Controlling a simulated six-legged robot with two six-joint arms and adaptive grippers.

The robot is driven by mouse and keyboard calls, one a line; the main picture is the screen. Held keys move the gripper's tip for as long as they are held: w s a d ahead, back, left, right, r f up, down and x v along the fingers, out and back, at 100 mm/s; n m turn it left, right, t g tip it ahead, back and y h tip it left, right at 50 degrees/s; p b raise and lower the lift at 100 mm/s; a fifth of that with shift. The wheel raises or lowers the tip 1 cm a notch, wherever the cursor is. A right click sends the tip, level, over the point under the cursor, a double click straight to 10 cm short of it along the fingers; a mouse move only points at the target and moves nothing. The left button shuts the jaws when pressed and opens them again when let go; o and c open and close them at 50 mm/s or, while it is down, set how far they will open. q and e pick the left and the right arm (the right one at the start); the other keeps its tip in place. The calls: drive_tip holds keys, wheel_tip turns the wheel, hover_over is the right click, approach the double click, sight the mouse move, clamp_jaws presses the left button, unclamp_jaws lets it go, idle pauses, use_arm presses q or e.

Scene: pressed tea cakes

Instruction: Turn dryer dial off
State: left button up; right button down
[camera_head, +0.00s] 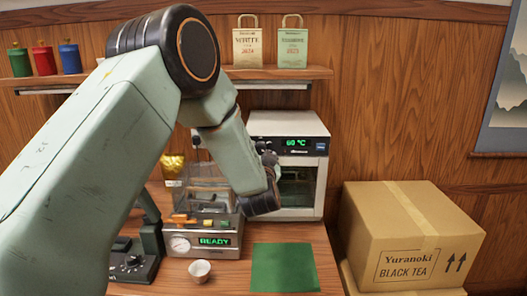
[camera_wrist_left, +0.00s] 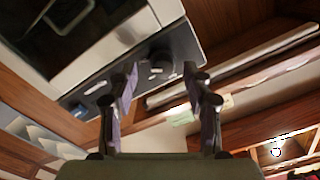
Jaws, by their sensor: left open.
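The dryer (camera_head: 312,126) is a white box with a green 60 °C display, standing at the back of the wooden counter against the wall. My left arm reaches across to its front, and my left gripper (camera_head: 268,153) is at the left part of the control panel, partly hidden by my arm. In the wrist view, the dark round dial (camera_wrist_left: 160,64) sits on the dark panel (camera_wrist_left: 182,48), between and just beyond the spread fingers of the left gripper (camera_wrist_left: 160,76). The fingers appear apart from the dial. Its pointer setting is too small to read. My right gripper is not in view.
A press machine (camera_head: 205,250) reading READY stands left of the dryer. A white cup (camera_head: 199,271) and green mat (camera_head: 283,267) are in front. A shelf (camera_head: 280,73) with paper bags hangs above. A cardboard box (camera_head: 408,240) stands on the right.

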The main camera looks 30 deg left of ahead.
use_arm(q)
drive_tip(key=shift+w+a, duration=0.2)
drive_tip(key=shift+w, duration=0.05)
drive_tip(key=shift+s+a+r, duration=0.15)
drive_tip(key=shift+r, duration=0.15)
drive_tip(key=shift+w+f, duration=0.25)
drive_tip(key=shift+w, duration=0.15)
drive_tip(key=shift+c, duration=0.8)
drive_tip(key=shift+s+r, duration=0.2)
drive_tip(key=shift+s, duration=0.05)
drive_tip(key=c, duration=0.6)
clamp_jaws()
